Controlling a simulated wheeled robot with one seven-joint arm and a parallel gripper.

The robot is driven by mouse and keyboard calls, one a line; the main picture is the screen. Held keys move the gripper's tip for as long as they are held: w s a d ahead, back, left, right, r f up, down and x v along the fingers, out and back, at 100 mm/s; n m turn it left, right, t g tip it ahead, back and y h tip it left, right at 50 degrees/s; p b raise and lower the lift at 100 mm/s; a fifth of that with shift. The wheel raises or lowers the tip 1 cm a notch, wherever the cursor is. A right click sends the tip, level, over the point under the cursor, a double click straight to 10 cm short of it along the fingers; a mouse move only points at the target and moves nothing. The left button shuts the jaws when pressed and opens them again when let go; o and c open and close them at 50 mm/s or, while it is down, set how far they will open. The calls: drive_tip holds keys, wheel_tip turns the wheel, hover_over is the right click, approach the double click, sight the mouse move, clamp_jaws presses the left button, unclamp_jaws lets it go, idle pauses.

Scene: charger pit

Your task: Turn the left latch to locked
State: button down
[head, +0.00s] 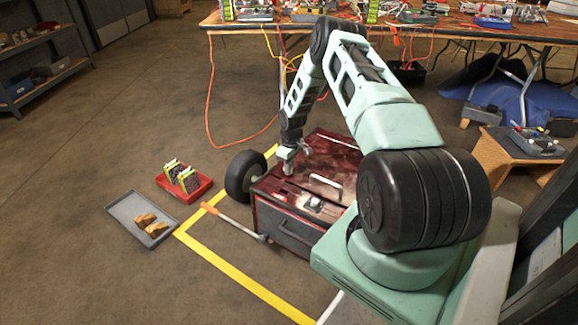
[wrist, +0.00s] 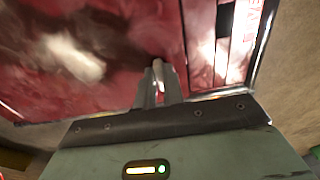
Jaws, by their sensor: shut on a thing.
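A dark red box (head: 325,150) with a worn lid stands on the floor in the head view, and its red surface fills much of the wrist view (wrist: 120,60). My gripper (head: 288,166) reaches down to the lid's left part. In the wrist view its fingers (wrist: 157,78) are close together on a small pale piece, which I take to be the left latch. The fingers cover most of it, so its turn angle cannot be read. A bar handle (head: 325,183) and a pale metal fitting (head: 313,203) are nearer the box's front.
A black wheel (head: 245,176) stands left of the box. An orange-handled tool (head: 228,218) lies by its front. A red tray (head: 184,196) and a grey tray (head: 125,208) are on the floor farther left. A cluttered table (head: 460,28) with hanging cables is behind.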

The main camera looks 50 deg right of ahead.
idle(0.5)
drive_tip(key=c, duration=1.5)
unclamp_jaws()
wheel_tip(320, 180, up, 17)
drive_tip(key=p, duration=0.4)
drive_tip(key=shift+s+d+r, duration=0.2)
drive_tip(key=shift+s+d, duration=0.05)
drive_tip(key=shift+d, duration=0.1)
